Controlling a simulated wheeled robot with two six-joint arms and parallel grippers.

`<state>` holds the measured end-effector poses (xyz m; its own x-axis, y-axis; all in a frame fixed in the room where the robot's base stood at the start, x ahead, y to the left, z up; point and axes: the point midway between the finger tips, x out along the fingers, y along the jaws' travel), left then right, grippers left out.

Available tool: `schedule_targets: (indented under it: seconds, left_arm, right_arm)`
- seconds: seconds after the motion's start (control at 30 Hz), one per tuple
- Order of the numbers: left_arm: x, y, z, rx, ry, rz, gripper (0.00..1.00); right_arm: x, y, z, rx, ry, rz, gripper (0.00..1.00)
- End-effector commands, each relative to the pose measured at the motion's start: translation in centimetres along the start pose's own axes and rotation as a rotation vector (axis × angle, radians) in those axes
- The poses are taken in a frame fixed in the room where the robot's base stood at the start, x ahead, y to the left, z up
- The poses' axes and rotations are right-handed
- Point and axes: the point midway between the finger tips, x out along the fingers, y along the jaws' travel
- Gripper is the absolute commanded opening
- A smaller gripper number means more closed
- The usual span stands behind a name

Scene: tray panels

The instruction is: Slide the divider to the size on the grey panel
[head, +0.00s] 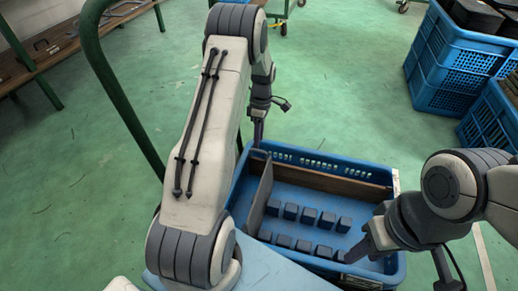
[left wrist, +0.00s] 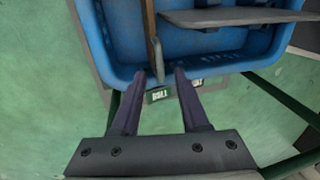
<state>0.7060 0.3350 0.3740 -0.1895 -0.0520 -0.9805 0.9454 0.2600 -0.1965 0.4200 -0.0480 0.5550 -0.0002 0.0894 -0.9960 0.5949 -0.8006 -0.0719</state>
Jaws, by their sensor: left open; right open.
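A blue crate (head: 392,262) holds a thin upright divider (head: 260,197) running front to back, left of several dark blocks (head: 308,215). My left gripper (head: 258,140) is at the crate's back left, by the divider's far end. My right gripper (head: 357,250) is open, low at the crate's front right. Small dark signs with pale lettering (left wrist: 160,95) show beyond the crate rim; the lettering is unclear.
A pale blue surface (head: 275,272) lies in front. Stacked blue crates (head: 455,65) stand at the right. A green rail (head: 120,90) rises at the left.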

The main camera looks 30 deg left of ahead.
Motion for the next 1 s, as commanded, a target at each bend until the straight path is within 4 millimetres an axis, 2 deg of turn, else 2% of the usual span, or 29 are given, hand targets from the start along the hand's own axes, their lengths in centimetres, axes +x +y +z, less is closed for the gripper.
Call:
schedule_targets:
  seconds: [0.03, 0.2, 0.57, 0.7, 1.0]
  left_arm:
    - [1.3, 0.1, 0.1, 0.001, 0.000, 0.000, 0.45]
    - [2.9, 0.1, 0.2, 0.003, 0.001, 0.001, 0.45]
    - [3.2, 0.0, 0.2, 0.005, 0.001, 0.001, 0.45]
    - [3.2, 0.0, 0.3, 0.005, 0.001, 0.001, 0.00]
    - [3.2, 0.1, 0.3, 0.005, 0.001, 0.002, 0.00]
  right_arm:
    - [0.9, 0.1, 0.1, 0.000, 0.000, 0.000, 0.41]
    - [1.7, 0.1, 0.1, 0.000, 0.000, 0.000, 0.41]
    - [1.8, 0.1, 0.1, 0.000, 0.000, 0.000, 0.41]
    - [1.8, 0.1, 0.1, 0.000, 0.000, 0.000, 0.41]
    - [1.8, 0.1, 0.1, 0.000, 0.000, 0.000, 0.41]
